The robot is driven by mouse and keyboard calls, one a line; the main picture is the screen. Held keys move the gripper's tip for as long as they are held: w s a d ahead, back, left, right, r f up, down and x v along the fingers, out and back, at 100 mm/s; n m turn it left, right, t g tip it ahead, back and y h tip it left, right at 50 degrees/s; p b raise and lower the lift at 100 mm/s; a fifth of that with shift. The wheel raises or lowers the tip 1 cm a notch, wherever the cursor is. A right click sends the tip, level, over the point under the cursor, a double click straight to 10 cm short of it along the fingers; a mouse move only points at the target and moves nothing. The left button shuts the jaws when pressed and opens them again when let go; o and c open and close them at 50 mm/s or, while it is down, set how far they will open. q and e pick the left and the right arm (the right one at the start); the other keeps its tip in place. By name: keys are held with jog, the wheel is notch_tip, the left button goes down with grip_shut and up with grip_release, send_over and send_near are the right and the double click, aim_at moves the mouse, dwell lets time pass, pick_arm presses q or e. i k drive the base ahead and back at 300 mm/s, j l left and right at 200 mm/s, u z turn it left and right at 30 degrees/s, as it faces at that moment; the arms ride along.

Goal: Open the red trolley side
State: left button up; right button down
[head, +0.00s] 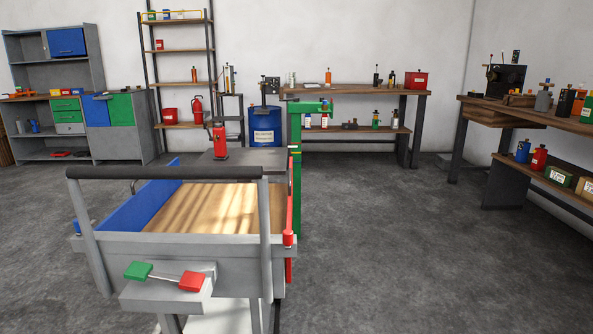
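The trolley stands in the near left of the head view, with a black-topped grey push handle (165,173) and a wooden bed (215,210). Its red side (290,205) is along the right edge, seen almost edge-on as a thin upright red strip. A red latch-like piece (288,239) sits at the near right corner. The blue side (138,204) stands along the left edge, with a small blue piece (77,228) at its near corner. A green pedal (138,271) and a red pedal (192,281) are on the near end. Neither of my grippers is in view.
A green post (297,130) stands just beyond the trolley's right edge. A red bottle-like object (219,144) is on a dark surface (245,160) at the trolley's far end. Open grey floor (400,250) lies to the right, before a workbench (540,115).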

aim_at(289, 213)
jog(key=i+l, duration=0.2)
jog(key=l, duration=0.2)
jog(key=i+l+u, duration=0.15)
jog(key=i+l, duration=0.3)
jog(key=l, duration=0.35)
jog(key=i+l+u, duration=0.1)
jog(key=l, duration=0.3)
jog(key=i+l+u, duration=0.1)
jog(key=i+l, duration=0.35)
jog(key=l, duration=0.4)
jog(key=i+l+u, duration=0.1)
jog(key=l, duration=0.35)
jog(key=i+l+u, duration=0.1)
jog(key=i+l, duration=0.15)
jog(key=l, duration=0.2)
jog(key=i+l, duration=0.1)
jog(key=i+u, duration=0.05)
jog(key=i, duration=0.05)
